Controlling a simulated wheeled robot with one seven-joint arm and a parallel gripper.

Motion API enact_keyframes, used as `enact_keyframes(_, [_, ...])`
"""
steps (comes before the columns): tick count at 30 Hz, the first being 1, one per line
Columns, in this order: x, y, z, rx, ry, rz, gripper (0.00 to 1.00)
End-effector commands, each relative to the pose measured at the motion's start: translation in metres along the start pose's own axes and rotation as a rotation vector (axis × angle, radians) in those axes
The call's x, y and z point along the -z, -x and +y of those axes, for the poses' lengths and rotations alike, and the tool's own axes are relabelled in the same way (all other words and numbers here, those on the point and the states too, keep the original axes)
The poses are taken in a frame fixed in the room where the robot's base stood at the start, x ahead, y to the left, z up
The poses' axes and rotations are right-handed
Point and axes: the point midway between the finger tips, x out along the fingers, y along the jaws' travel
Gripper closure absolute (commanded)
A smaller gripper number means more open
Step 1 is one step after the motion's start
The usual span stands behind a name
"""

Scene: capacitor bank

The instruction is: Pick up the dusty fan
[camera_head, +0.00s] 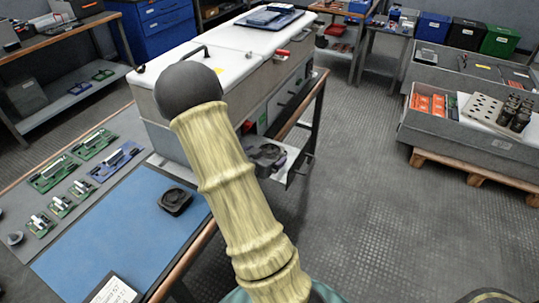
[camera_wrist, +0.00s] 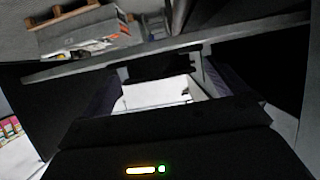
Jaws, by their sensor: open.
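A small dark square part with a rounded middle, which looks like a fan (camera_head: 175,200), lies on the blue mat (camera_head: 110,225) at the left. I cannot tell whether it is dusty. My gripper (camera_wrist: 160,75) is open in the wrist view, its two dark fingers apart. A white surface (camera_wrist: 155,92) and a dark shape show between and beyond them; I cannot tell what the dark shape is. In the head view my gripper seems to be the dark form beside the white cabinet (camera_head: 235,50), partly hidden by my yellow-sleeved arm.
Green circuit boards (camera_head: 93,143) lie on the grey mat beside the blue one. A grey crate (camera_head: 425,135) on a pallet is at the right. Open floor (camera_head: 390,230) lies between the bench and the pallet.

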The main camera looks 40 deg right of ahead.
Motion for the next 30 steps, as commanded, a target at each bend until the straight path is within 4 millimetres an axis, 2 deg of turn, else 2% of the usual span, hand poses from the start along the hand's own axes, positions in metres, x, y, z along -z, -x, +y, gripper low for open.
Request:
enact_keyframes(1, [-0.001,-0.009,0.001,-0.004,-0.001,-0.001,0.02])
enact_keyframes(5, [0.0,-0.018,0.001,-0.001,-0.001,-0.001,0.02])
enact_keyframes(20, [0.0,-0.018,0.001,-0.001,-0.001,-0.001,0.02])
enact_keyframes(22, [0.0,-0.018,0.001,-0.001,-0.001,-0.001,0.1])
enact_keyframes(28, [0.0,-0.018,0.001,-0.001,-0.001,-0.001,0.49])
enact_keyframes(30, [0.0,-0.018,0.001,-0.001,-0.001,0.0,0.51])
